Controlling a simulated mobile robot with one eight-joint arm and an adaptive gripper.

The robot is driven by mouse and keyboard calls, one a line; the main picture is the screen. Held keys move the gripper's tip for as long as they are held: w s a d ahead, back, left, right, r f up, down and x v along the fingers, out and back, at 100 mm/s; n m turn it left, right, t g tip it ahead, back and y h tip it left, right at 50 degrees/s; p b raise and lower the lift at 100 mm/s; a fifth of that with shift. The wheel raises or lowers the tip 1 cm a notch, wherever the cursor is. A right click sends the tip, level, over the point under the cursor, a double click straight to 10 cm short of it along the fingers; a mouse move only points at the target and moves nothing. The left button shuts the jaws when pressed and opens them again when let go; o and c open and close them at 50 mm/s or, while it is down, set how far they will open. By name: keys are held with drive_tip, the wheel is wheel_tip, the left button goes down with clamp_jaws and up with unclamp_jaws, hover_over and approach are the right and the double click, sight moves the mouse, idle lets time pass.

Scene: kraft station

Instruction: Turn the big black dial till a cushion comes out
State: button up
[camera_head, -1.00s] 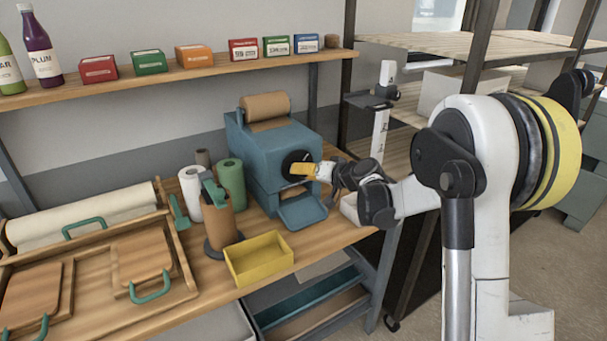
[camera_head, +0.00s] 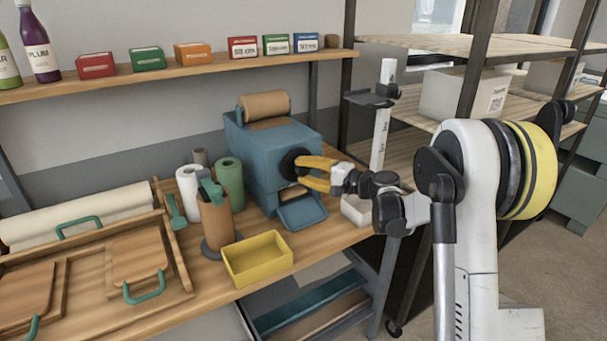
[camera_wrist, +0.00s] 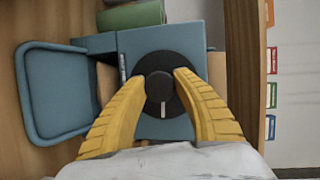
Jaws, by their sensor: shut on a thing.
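The big black dial (camera_wrist: 152,105) is on the front of a blue machine (camera_head: 271,155). In the wrist view its round centre knob (camera_wrist: 160,86) has a white mark pointing to the bottom of the picture. My gripper (camera_head: 301,170) has yellow fingers, one on each side of the knob, shut on it. The fingertips also show in the wrist view (camera_wrist: 161,78). A roll of brown paper (camera_head: 265,105) sits on top of the machine. The blue tray (camera_head: 302,211) below the dial looks empty, with no cushion in view.
A yellow bin (camera_head: 257,259) stands empty before the machine. A shelf (camera_head: 200,67) with small boxes and bottles runs above.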

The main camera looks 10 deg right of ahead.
drive_tip(key=shift+m, duration=0.5)
drive_tip(key=o, duration=1.2)
drive_tip(key=shift+a, duration=0.1)
drive_tip(key=shift+c, duration=0.2)
drive_tip(key=f+v, duration=0.1)
drive_tip(key=v, duration=1.1)
drive_tip(key=shift+r, duration=0.15)
